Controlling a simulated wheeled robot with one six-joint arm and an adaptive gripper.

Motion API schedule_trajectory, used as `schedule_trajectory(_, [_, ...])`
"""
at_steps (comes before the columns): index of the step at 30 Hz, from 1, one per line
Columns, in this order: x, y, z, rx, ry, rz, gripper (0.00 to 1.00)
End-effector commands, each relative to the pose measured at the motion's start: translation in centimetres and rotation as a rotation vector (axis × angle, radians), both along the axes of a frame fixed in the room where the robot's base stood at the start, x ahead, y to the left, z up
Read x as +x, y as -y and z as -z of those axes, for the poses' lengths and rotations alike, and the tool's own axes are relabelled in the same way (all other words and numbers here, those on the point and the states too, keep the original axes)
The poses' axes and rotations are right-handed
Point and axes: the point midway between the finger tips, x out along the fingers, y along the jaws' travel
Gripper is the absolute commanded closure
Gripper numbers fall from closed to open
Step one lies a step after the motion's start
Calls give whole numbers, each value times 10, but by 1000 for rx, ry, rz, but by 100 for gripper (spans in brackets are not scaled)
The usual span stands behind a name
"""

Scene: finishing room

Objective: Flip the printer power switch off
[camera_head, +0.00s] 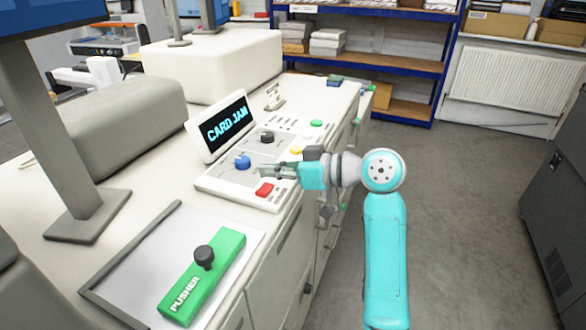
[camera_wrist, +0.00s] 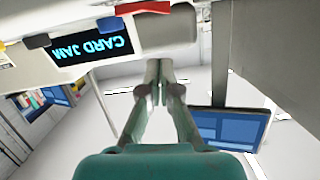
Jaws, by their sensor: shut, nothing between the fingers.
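The control panel (camera_head: 225,187) is a pale sloped console with a dark screen (camera_head: 227,122) reading "CARD JAM". A red switch or button (camera_head: 264,189) sits near its front edge; which control is the power switch I cannot tell. A blue knob (camera_head: 242,161) lies to the left of my fingertips. My gripper (camera_head: 264,171) is shut and empty, over the panel between the blue knob and the red control. Whether it touches the panel I cannot tell. The wrist view is upside down: my fingertips (camera_wrist: 160,78) show below the red control (camera_wrist: 143,7) and the screen (camera_wrist: 90,45).
A black knob (camera_head: 267,137), a yellow button (camera_head: 296,150) and a green button (camera_head: 316,123) are farther back on the counter. A green pusher (camera_head: 207,281) with a black knob lies on a grey tray in front. Monitors stand at left.

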Motion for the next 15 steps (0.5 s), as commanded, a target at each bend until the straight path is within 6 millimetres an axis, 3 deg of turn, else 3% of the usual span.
schedule_trajectory(1, [-1, 2, 12, -1, -5, 3, 100])
schedule_trajectory(6, [-4, 2, 30, -1, -4, 2, 100])
schedule_trajectory(15, [-5, 2, 38, 0, -1, 2, 100])
